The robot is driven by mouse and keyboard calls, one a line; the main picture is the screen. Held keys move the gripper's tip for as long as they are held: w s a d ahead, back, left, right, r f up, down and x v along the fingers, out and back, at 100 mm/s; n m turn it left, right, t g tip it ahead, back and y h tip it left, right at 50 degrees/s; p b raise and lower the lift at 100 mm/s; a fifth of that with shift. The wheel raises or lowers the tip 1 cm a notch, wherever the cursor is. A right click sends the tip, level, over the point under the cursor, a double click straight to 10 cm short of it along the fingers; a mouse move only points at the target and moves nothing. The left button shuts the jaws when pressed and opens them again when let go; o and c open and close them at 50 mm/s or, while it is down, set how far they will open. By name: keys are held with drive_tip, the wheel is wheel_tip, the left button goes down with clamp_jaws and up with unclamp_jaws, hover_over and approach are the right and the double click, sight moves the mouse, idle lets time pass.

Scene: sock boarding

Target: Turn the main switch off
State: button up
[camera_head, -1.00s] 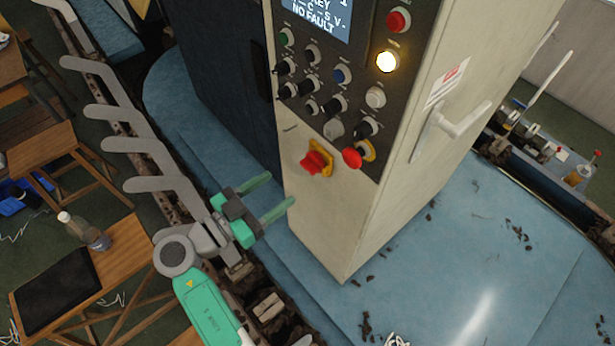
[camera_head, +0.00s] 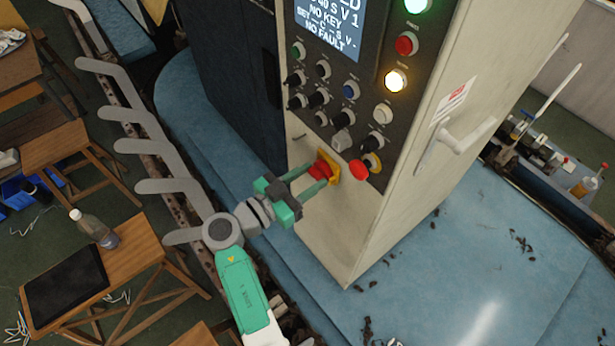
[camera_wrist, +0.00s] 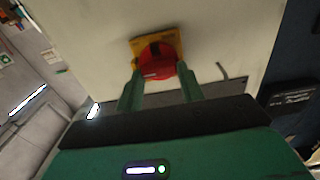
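The main switch is a red rotary knob (camera_head: 321,168) on a yellow plate (camera_head: 334,172), low on the front of the cream control cabinet. My gripper (camera_head: 314,179) is at the knob, its two green fingers pointing at the cabinet face. In the wrist view the red knob (camera_wrist: 158,63) and yellow plate (camera_wrist: 143,42) are just ahead. The fingers (camera_wrist: 161,82) are apart, with tips at the knob's lower left and right edges. I cannot tell whether they touch it. The fingers partly cover the knob in the head view.
A red mushroom button (camera_head: 359,169) with a yellow collar is close right of the switch. Several buttons and small knobs sit above, under a lit screen (camera_head: 328,28). A white door handle (camera_head: 455,140) juts from the cabinet's side. Grey sock forms (camera_head: 165,186) line the left.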

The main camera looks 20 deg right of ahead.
drive_tip(key=shift+c, duration=0.9)
drive_tip(key=n+b, duration=0.2)
drive_tip(key=n, duration=0.1)
drive_tip(key=shift+f, duration=0.15)
drive_tip(key=n+b, duration=0.1)
drive_tip(key=n, duration=0.4)
drive_tip(key=shift+w, duration=0.15)
drive_tip(key=n, duration=0.5)
drive_tip(key=shift+n+p, duration=0.35)
drive_tip(key=shift+n, duration=0.05)
drive_tip(key=shift+w+n+p, duration=0.1)
drive_tip(key=shift+n+p, duration=0.65)
drive_tip(key=shift+n, duration=1.25)
drive_tip(key=shift+f, duration=0.1)
